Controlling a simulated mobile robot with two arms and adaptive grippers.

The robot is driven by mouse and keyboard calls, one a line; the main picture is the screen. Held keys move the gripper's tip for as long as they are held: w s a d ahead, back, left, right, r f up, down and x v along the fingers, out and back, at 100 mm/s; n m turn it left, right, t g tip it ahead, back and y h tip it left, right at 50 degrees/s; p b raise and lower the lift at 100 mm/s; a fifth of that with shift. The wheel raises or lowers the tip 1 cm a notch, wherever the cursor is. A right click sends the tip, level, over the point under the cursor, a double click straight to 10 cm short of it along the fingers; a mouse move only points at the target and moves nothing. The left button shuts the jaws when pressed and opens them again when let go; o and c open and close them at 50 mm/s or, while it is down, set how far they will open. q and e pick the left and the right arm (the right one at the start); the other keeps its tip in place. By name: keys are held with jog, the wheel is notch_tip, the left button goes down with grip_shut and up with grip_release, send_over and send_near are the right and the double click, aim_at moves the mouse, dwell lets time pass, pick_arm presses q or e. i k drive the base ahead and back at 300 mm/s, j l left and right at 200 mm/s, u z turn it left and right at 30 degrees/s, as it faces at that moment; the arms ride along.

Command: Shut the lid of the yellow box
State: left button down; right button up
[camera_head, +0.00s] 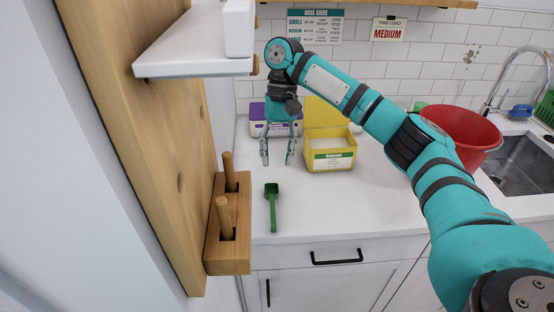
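The yellow box (329,157) stands on the white counter with a green-and-white label on its front. Its yellow lid (322,112) is up at the back, and white contents show inside the box. My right gripper (278,161) points down just left of the yellow box, in front of a purple-and-white box. Its two fingers are spread with nothing between them. It looks apart from the yellow box. My teal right arm passes over the box's right side and hides part of the area behind it. My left gripper is not in view.
A purple-lidded white box (257,123) stands behind the gripper. A green scoop (272,203) lies on the counter (340,205) in front. A red tub (475,135) and sink (522,165) are at right. A wooden panel (150,130) with a peg holder (228,260) borders the left.

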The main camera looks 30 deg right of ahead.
aim_at(317, 113)
jog(key=z, duration=1.3)
